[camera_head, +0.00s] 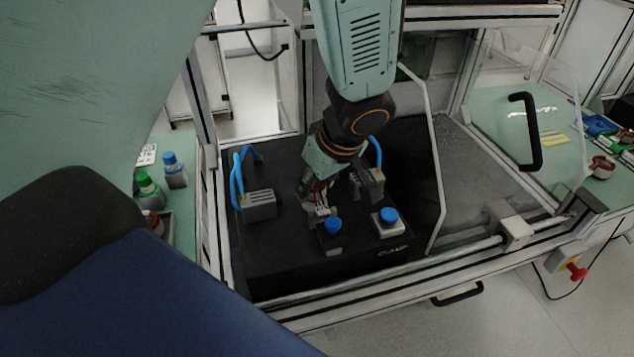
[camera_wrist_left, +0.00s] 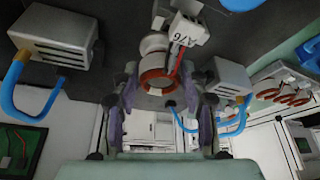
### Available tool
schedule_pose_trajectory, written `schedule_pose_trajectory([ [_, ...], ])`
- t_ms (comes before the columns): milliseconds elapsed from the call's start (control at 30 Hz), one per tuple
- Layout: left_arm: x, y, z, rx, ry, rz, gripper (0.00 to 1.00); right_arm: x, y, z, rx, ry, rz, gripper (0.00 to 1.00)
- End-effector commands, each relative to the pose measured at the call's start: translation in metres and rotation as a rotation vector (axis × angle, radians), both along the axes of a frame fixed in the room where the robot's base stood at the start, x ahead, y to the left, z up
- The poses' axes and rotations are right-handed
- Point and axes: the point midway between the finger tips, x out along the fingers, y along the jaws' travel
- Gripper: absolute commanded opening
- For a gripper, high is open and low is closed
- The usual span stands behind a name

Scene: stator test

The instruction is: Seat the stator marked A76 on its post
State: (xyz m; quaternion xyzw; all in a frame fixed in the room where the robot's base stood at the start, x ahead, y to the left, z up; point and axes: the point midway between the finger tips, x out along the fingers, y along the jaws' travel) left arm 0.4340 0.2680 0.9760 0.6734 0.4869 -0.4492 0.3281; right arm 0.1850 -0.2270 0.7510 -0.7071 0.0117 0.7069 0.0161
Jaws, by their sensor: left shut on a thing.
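The stator marked A76 shows in the left wrist view as a pale cylinder with a copper-red ring (camera_wrist_left: 157,84). Its white connector block (camera_wrist_left: 188,30) bears the mark A76 and has red and black wires. My left gripper (camera_wrist_left: 160,108) is shut on this stator, one finger on each side. In the head view my left gripper (camera_head: 318,198) is low over the black fixture (camera_head: 275,262), between two grey blocks and behind the blue buttons. The post is hidden, and I cannot tell whether the stator touches it. My right gripper is not in view.
Grey blocks with blue hoses stand left (camera_head: 259,205) and right (camera_head: 371,183) of the gripper. Two blue buttons (camera_head: 333,225) (camera_head: 388,215) sit in front. A clear door with a black handle (camera_head: 527,132) is at right. Bottles (camera_head: 148,186) stand on the left table.

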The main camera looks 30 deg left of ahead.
Motion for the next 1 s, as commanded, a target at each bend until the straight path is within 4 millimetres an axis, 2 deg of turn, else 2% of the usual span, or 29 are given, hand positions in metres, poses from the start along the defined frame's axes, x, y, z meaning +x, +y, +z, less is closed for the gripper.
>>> schedule_pose_trajectory([
  [267, 0.0002, 0.0001, -0.0054, 0.000, 0.001, 0.000, 0.02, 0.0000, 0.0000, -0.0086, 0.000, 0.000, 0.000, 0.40],
  [567, 0.0003, 0.0001, -0.0050, 0.000, 0.001, 0.000, 0.02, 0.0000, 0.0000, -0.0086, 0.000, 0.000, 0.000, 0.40],
  [600, 0.0003, 0.0001, -0.0050, 0.000, 0.001, 0.000, 0.47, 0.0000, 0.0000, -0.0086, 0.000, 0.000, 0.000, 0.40],
  [867, 0.0002, 0.0001, -0.0051, 0.000, 0.001, 0.000, 0.69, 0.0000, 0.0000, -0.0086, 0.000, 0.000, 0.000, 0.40],
  [1000, 0.0001, 0.0001, -0.0053, 0.000, 0.001, 0.000, 0.71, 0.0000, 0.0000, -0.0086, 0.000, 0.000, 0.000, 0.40],
])
